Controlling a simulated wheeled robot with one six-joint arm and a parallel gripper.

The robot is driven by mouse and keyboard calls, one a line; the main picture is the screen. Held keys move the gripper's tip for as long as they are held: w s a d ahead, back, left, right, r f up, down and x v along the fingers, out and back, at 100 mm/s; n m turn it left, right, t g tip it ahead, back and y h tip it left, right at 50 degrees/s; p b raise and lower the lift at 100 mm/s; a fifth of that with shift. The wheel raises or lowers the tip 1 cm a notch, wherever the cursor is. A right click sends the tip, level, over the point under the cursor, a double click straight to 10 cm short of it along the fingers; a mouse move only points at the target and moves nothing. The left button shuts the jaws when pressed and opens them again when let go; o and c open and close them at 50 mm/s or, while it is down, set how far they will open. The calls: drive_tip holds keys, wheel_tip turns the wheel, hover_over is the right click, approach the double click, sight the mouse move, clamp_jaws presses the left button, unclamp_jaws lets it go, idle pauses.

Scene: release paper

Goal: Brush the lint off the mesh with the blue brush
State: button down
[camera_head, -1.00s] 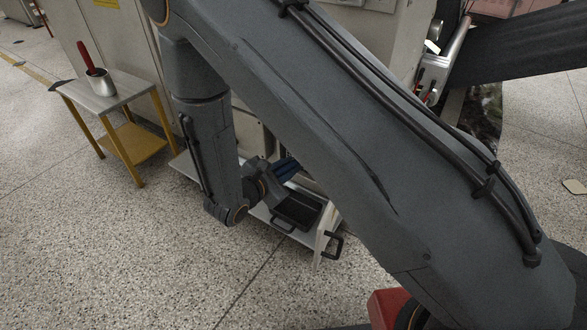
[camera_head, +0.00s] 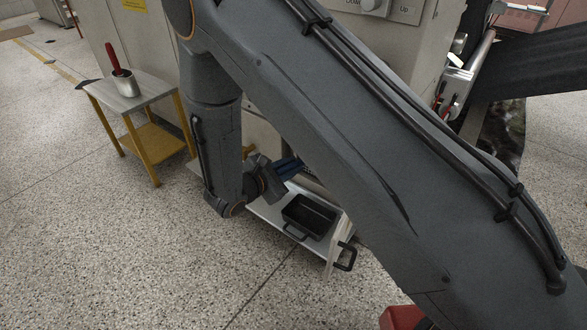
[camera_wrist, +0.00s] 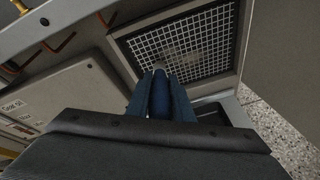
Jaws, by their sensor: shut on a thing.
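My gripper (camera_wrist: 160,90) has blue fingers shut on the blue brush (camera_wrist: 158,98). The brush's tip points up at the lower edge of the mesh, and I cannot tell if it touches. In the head view my gripper (camera_head: 290,167) reaches against the machine, low down, above a black tray. The mesh is hidden there.
A black tray (camera_head: 292,226) with handles sits on a pale shelf (camera_head: 268,213) below my gripper.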

drive_tip(key=shift+r, duration=0.45)
drive_tip(key=s+d+p, duration=0.4)
drive_tip(key=s+d, duration=0.4)
drive_tip(key=d, duration=0.2)
drive_tip(key=shift+p, duration=0.35)
idle(0.7)
drive_tip(key=shift+s+a+p, duration=0.45)
drive_tip(key=shift+s+a, duration=0.5)
drive_tip(key=shift+s, duration=0.2)
drive_tip(key=shift+s+a+p, duration=0.45)
drive_tip(key=shift+s+a, duration=0.5)
drive_tip(key=shift+s, duration=0.3)
drive_tip(key=shift+s+a+p, duration=0.5)
drive_tip(key=shift+s+a, duration=0.4)
drive_tip(key=shift+s, duration=0.2)
drive_tip(key=shift+f, duration=0.1)
